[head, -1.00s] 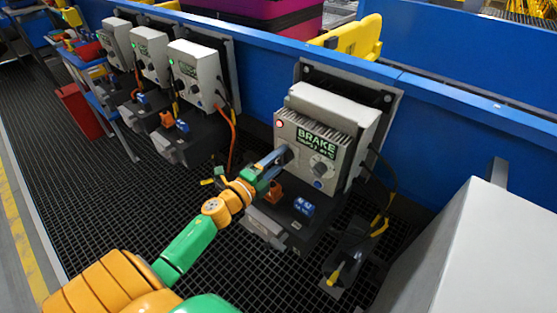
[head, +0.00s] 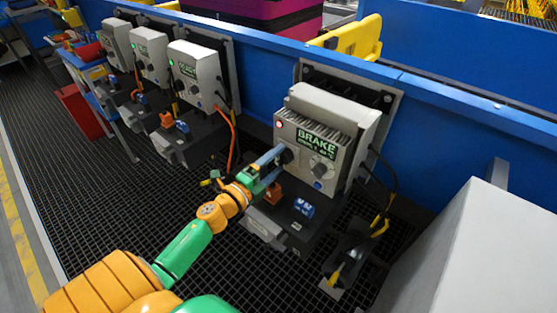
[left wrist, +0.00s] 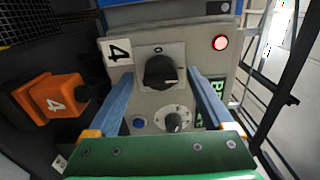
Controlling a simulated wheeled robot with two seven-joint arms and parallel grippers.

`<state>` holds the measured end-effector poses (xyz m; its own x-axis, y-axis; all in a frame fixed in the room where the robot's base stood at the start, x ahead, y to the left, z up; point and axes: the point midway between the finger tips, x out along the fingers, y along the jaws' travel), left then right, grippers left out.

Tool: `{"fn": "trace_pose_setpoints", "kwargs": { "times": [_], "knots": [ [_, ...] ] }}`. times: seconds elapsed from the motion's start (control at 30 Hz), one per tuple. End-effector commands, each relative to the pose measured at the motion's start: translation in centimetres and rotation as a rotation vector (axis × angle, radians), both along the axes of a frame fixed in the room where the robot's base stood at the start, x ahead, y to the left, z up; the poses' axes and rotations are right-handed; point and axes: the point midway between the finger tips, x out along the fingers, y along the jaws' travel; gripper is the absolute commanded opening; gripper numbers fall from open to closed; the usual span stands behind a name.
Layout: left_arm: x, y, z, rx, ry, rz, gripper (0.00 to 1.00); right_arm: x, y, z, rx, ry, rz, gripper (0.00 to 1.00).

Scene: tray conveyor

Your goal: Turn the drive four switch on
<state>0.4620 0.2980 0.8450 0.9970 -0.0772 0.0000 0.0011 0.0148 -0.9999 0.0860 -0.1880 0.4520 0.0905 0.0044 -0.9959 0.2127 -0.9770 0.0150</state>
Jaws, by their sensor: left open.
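The drive four box (head: 315,140) is the large grey unit nearest me, with a red lamp (head: 279,124) lit and a green display reading BRAKE (head: 316,138). Its black switch knob (left wrist: 160,72) shows in the left wrist view beside a white label with a 4 (left wrist: 118,51). A 0 mark is by the knob, and the red lamp (left wrist: 220,43) glows there too. My left gripper (head: 278,155) is open at the box's face. In the left wrist view its blue fingers (left wrist: 159,80) stand on either side of the knob, with gaps. My right gripper is not in view.
A second dial (left wrist: 173,122) and a blue button (left wrist: 139,122) sit near the switch. An orange plug numbered 4 (left wrist: 55,97) is beside the box. Three similar drives with green lamps (head: 185,70) stand farther left. A grey cabinet (head: 490,250) stands at right.

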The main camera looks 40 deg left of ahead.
Motion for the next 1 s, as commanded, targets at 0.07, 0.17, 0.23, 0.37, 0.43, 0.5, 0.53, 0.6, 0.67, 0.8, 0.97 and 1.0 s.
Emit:
{"fn": "trace_pose_setpoints", "kwargs": {
  "times": [0.07,0.17,0.23,0.37,0.43,0.5,0.53,0.6,0.67,0.8,0.97,1.0],
  "knots": [
    [-1.5,0.1,-0.1,0.002,0.004,-0.001,0.85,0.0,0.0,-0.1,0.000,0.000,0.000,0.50],
    [-3.4,0.2,-0.2,0.000,0.003,-0.001,0.85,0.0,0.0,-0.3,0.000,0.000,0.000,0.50],
    [-4.5,0.3,-0.2,0.000,0.003,0.000,0.85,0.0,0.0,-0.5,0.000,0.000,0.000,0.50],
    [-5.8,0.4,-0.1,0.001,0.001,-0.001,0.85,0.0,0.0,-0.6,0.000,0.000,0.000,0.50],
    [-5.9,0.4,0.0,0.001,0.000,-0.001,0.85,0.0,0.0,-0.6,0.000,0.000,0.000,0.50],
    [-5.9,0.4,0.0,0.001,0.000,-0.001,0.85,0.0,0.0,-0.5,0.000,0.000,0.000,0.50],
    [-5.9,0.4,0.0,0.001,0.000,-0.001,0.85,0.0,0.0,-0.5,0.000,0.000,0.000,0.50],
    [-5.9,0.4,0.0,0.001,0.000,-0.001,0.85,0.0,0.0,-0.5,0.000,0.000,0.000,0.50],
    [-5.9,0.4,0.0,0.001,0.000,-0.001,0.85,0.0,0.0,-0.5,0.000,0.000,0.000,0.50],
    [-5.9,0.5,0.0,-0.008,0.002,0.007,0.85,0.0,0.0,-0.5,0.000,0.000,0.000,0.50],
    [-6.3,1.5,-1.4,-0.311,0.088,0.250,0.85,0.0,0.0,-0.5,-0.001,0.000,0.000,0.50],
    [-7.0,1.4,-2.6,-0.437,0.143,0.341,0.85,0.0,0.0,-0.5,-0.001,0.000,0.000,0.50]
  ]
}}
